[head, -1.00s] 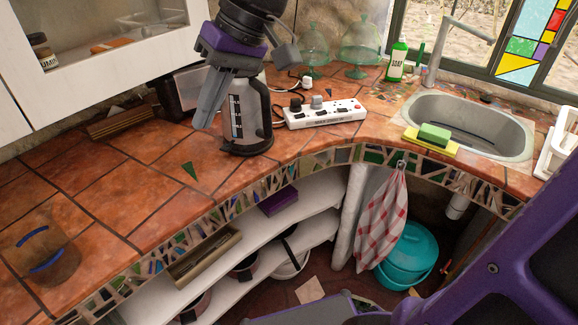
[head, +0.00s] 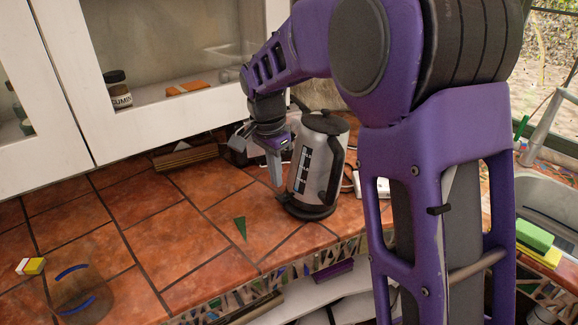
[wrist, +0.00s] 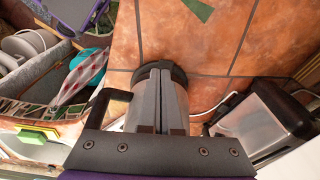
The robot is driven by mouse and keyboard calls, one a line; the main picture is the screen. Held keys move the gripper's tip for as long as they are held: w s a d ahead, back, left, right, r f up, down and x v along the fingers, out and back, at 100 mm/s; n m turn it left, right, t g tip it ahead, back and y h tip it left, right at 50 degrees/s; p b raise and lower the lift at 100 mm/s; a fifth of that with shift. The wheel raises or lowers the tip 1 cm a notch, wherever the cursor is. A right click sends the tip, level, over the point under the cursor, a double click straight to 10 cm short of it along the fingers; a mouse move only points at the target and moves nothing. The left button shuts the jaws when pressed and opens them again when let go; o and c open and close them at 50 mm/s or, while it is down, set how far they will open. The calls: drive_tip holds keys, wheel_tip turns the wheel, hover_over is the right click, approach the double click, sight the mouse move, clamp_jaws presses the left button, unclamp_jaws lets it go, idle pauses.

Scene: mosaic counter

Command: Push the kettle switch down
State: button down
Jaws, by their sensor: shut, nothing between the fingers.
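The kettle (head: 318,165) stands upright on the tiled counter, a silver body with black lid, base and handle. Its handle is on the right side in the head view. My gripper (head: 278,184) is shut and empty, pointing down close beside the kettle's left side. In the wrist view the shut fingers (wrist: 160,66) lie across the kettle's body (wrist: 181,102), with the black handle (wrist: 103,107) to the left. I cannot tell whether the fingers touch the kettle. The kettle switch cannot be made out in either view.
A white power strip (head: 374,187) is partly behind my arm. A green shard (head: 240,227) lies left of the kettle, and a glass with blue bands (head: 78,292) stands front left. White cabinets (head: 70,75) hang above.

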sight(283, 198)
drive_tip(key=shift+s+d+f+b, duration=0.15)
drive_tip(key=shift+f+b, duration=0.4)
drive_tip(key=shift+f, duration=1.5)
drive_tip(key=shift+d+f+b, duration=0.2)
drive_tip(key=shift+f+b, duration=0.3)
drive_tip(key=shift+f, duration=1.5)
wheel_tip(283, 198, down, 4)
drive_tip(key=b, duration=0.3)
drive_tip(key=shift+f, duration=0.25)
drive_tip(key=shift+r, duration=0.1)
drive_tip(key=shift+s+a+r, duration=0.25)
drive_tip(key=shift+s+a, duration=0.25)
drive_tip(key=shift+a, duration=0.1)
drive_tip(key=shift+s+a+r, duration=0.25)
drive_tip(key=shift+s+a, duration=0.25)
drive_tip(key=shift+a, duration=0.1)
